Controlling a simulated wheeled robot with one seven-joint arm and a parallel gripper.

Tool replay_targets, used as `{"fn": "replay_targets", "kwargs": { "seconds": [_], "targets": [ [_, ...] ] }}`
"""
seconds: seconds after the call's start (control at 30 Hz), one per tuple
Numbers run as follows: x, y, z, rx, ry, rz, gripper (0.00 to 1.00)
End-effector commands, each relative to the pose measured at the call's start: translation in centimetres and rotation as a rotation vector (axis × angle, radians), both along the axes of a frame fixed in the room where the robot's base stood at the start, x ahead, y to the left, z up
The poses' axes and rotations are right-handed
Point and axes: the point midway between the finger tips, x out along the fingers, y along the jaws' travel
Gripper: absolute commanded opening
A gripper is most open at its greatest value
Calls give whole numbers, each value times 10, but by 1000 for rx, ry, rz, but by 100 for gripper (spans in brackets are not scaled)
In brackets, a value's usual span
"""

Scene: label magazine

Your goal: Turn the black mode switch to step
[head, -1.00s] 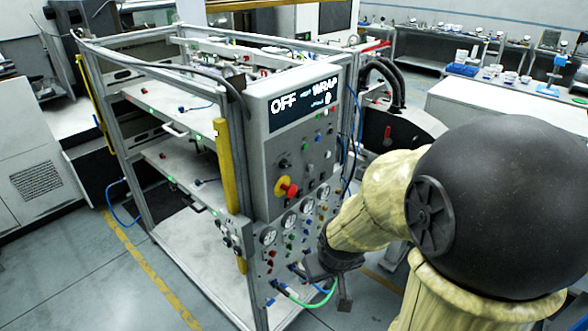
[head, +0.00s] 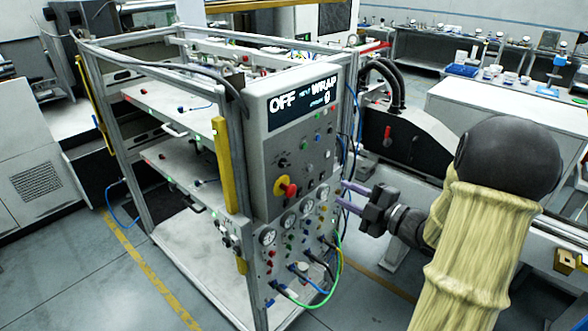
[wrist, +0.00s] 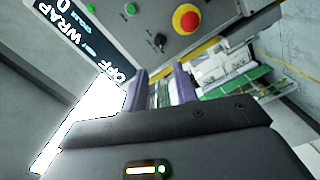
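The black mode switch (head: 283,163) is a small knob on the grey control panel (head: 257,140), above the red emergency stop on its yellow base. It also shows in the wrist view (wrist: 160,41), but its markings are too small to read. My gripper (head: 344,195) is to the right of the panel's lower part, apart from the switch. Its two purple fingers are spread with nothing visible between them. In the wrist view my gripper (wrist: 160,80) has its fingertips below the switch in the picture.
The panel display (head: 303,102) reads OFF and WRAP. The emergency stop (head: 290,189) lies close to the switch. Gauges and blue, green and yellow hoses (head: 318,300) crowd the panel below. A black curved machine (head: 405,140) stands behind my gripper.

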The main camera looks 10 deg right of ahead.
Motion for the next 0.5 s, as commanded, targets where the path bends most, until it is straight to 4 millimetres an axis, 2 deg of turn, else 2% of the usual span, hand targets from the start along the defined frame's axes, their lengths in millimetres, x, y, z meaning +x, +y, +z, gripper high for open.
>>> {"fn": "replay_targets", "kwargs": {
  "seconds": [0.13,0.5],
  "targets": [
    [-5,0,3,2,-30,26,29],
    [1,3,3,3,-27,25,29]
  ]
}}
